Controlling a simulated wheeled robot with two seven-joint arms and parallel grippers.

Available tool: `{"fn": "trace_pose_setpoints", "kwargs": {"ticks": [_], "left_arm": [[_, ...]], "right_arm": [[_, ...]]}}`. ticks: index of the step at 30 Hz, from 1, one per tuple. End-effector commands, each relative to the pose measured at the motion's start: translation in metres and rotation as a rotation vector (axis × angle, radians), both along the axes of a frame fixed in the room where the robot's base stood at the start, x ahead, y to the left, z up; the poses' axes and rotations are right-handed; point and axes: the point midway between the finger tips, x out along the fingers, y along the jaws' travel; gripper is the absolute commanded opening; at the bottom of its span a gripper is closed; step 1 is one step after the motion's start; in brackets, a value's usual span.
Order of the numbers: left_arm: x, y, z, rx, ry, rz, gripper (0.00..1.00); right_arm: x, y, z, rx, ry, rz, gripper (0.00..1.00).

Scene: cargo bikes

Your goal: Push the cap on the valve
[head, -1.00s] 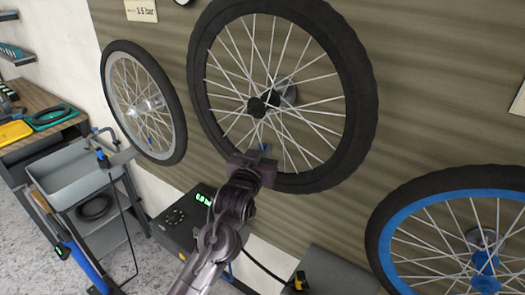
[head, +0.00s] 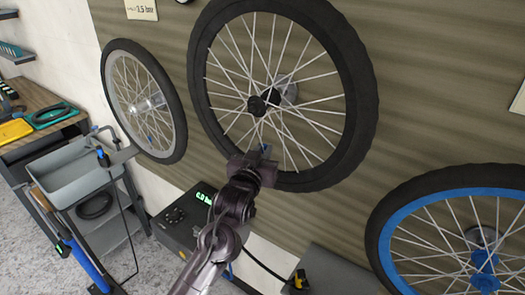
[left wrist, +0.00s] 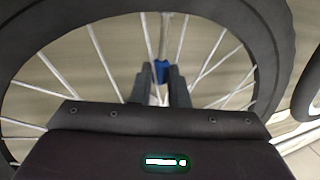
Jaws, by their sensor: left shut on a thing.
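My left gripper (head: 262,156) is in front of the lower part of the large black-tyred wheel (head: 362,100) on the wall, among its spokes. It is shut on a small blue cap (left wrist: 162,70), which shows between the two dark fingers in the left wrist view. A pale stem, which looks like the valve (left wrist: 164,38), runs in line with the cap toward the rim. I cannot tell how far the cap sits on it. In the head view, a little blue of the cap shows at the fingertips. My right gripper is not in view.
A smaller wheel (head: 178,108) hangs at the left and a blue-rimmed wheel (head: 395,215) at the right. A dark pump box with a green display (head: 203,197) stands below my arm. A grey tray cart (head: 75,183) is at the left.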

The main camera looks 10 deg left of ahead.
Motion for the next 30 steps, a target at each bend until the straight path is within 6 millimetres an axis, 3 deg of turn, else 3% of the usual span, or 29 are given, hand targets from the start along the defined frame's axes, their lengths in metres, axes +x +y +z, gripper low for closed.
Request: {"fn": "trace_pose_setpoints", "kwargs": {"ticks": [30], "left_arm": [[0.0001, -0.0001, -0.0083, 0.000, 0.000, 0.000, 0.00]], "right_arm": [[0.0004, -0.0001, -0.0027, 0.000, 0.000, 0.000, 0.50]]}}
